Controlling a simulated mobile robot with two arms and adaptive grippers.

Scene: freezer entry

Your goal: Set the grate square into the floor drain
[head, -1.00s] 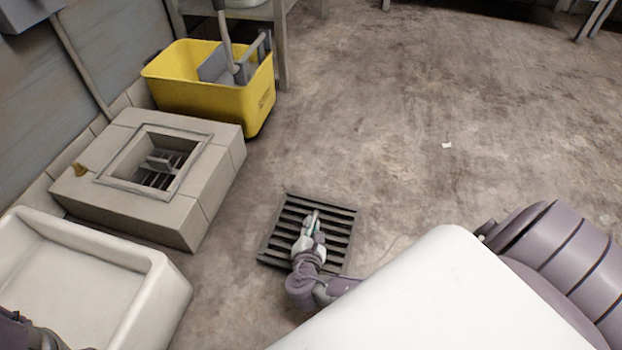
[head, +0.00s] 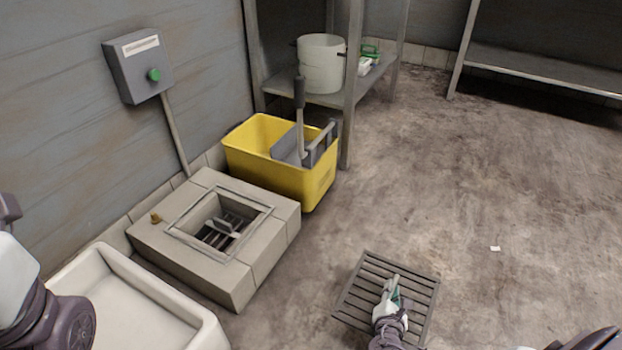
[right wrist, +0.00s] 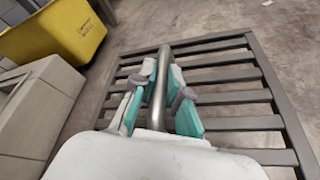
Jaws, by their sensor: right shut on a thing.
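The grate (head: 352,300) is a square grey slatted panel with a raised bar across its middle. It is over the floor at the lower middle of the head view and fills much of the right wrist view (right wrist: 285,100). My right gripper (head: 391,287) is shut on the bar, fingers on either side of it (right wrist: 160,90). I cannot tell how far the grate is off the floor. The floor drain (head: 178,232) is a square, metal-framed opening in a raised tiled block, left of the grate; dark bars show inside. My left arm is at the left edge; its gripper is not visible.
A yellow mop bucket (head: 262,172) stands behind the block. A white basin (head: 205,335) is in front of it. A shelf with a white pot (head: 321,64) is at the back. Floor to the right is mostly clear.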

